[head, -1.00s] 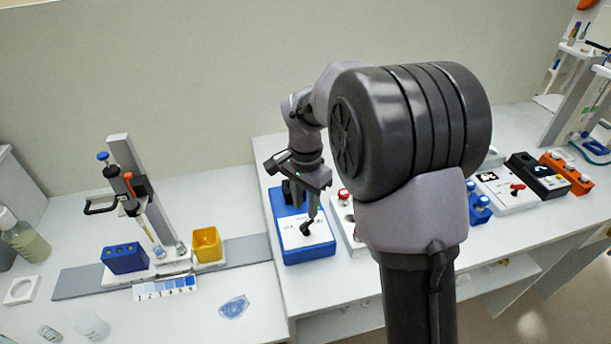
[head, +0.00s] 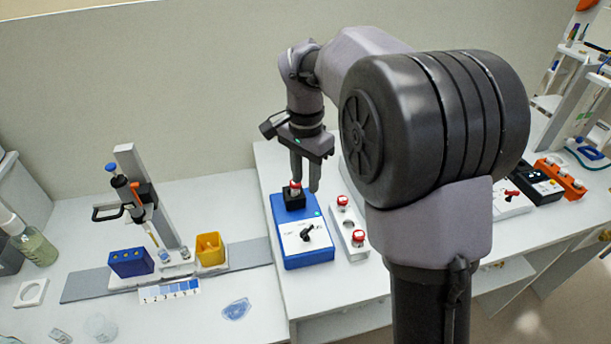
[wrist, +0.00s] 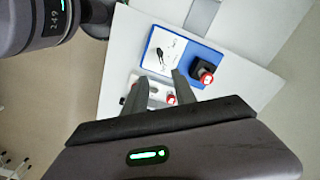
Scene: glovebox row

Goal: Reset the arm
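My gripper (head: 304,178) hangs above the back part of a blue box (head: 307,258) in the head view, fingers pointing down. Its two fingers are apart with nothing between them in the wrist view (wrist: 160,83). The blue box has a white panel with a black knob (head: 307,232) and a black block with a red-and-white-topped piece (head: 294,190) at its back. In the wrist view that red-topped piece (wrist: 206,77) lies to the right of the fingers, apart from them.
A white holder (head: 350,222) with red-capped vials stands right of the blue box. A stand with a pipette (head: 135,190), a blue rack (head: 130,263) and a yellow cup (head: 210,249) are at left. A black box (head: 533,183) and orange rack (head: 562,178) sit far right.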

